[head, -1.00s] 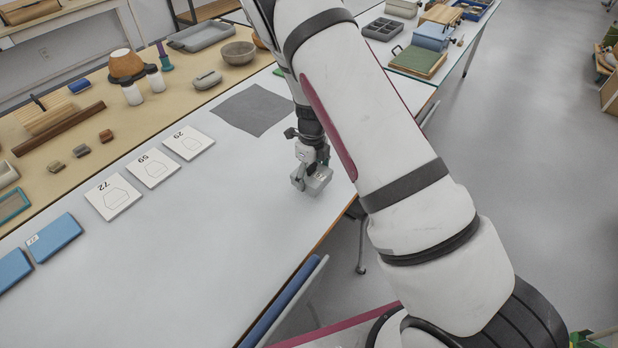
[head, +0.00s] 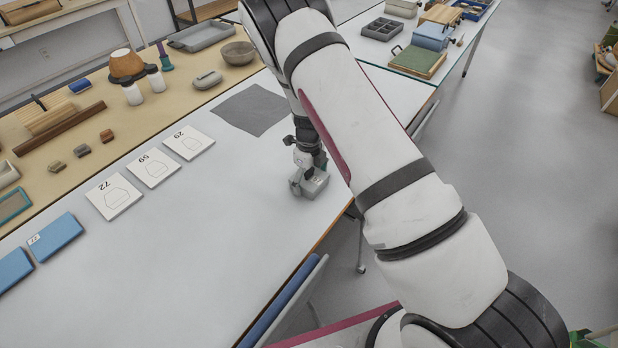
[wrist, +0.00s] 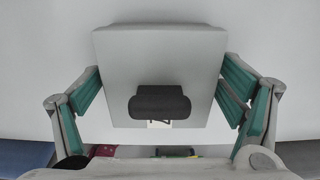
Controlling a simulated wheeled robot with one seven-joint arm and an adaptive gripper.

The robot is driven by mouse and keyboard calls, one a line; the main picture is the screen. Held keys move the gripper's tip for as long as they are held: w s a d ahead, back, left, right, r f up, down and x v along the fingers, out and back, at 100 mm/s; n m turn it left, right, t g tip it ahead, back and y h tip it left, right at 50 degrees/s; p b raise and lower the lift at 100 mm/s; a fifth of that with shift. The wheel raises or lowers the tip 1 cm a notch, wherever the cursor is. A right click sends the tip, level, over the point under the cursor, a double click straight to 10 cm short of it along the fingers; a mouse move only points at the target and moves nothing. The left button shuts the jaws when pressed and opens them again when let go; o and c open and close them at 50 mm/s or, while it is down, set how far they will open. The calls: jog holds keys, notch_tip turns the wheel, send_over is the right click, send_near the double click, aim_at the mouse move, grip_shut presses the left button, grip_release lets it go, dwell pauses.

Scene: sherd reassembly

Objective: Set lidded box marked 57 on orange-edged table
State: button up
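A grey lidded box (head: 314,184) with a dark handle is at the right part of the white table (head: 190,250), whose front edge is orange-brown. In the wrist view the box (wrist: 160,60) fills the space between my gripper's green-padded fingers (wrist: 160,88). Both pads press against its sides, so my gripper is shut on it. A small white label shows partly below the handle; its number cannot be read. In the head view my gripper (head: 308,165) is partly hidden by my arm. I cannot tell whether the box touches the tabletop or hangs just above it.
A dark grey mat (head: 250,108) lies behind the box. White cards marked 29 (head: 188,142), 59 (head: 153,167) and 72 (head: 114,196) lie to the left. Blue boxes (head: 55,237) sit at far left. A blue-seated chair (head: 285,303) stands at the front edge. The tabletop's middle is clear.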

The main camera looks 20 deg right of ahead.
dwell(0.3)
notch_tip(320, 180, up, 12)
jog(key=shift+r+b, duration=0.1)
jog(key=shift+b, duration=0.2)
jog(key=s+a+r+n+t+y, duration=0.1)
jog(key=s+r+n, duration=0.55)
jog(key=r, duration=0.45)
jog(key=s+a+r+n+t+y, duration=0.1)
jog(key=s+r+n, duration=0.55)
jog(key=r, duration=0.45)
jog(key=s+d+r+n+t+h, duration=0.1)
jog(key=s+r+n, duration=0.2)
jog(key=s+n, duration=0.5)
jog(key=s+d+r+n+t+h, duration=0.1)
jog(key=s+r+n+t, duration=0.1)
jog(key=s+r+n, duration=0.2)
jog(key=s+n, duration=0.3)
jog(key=s, duration=0.4)
jog(key=shift+s+r+n, duration=0.2)
jog(key=shift+r+n, duration=0.1)
jog(key=shift+n, duration=0.1)
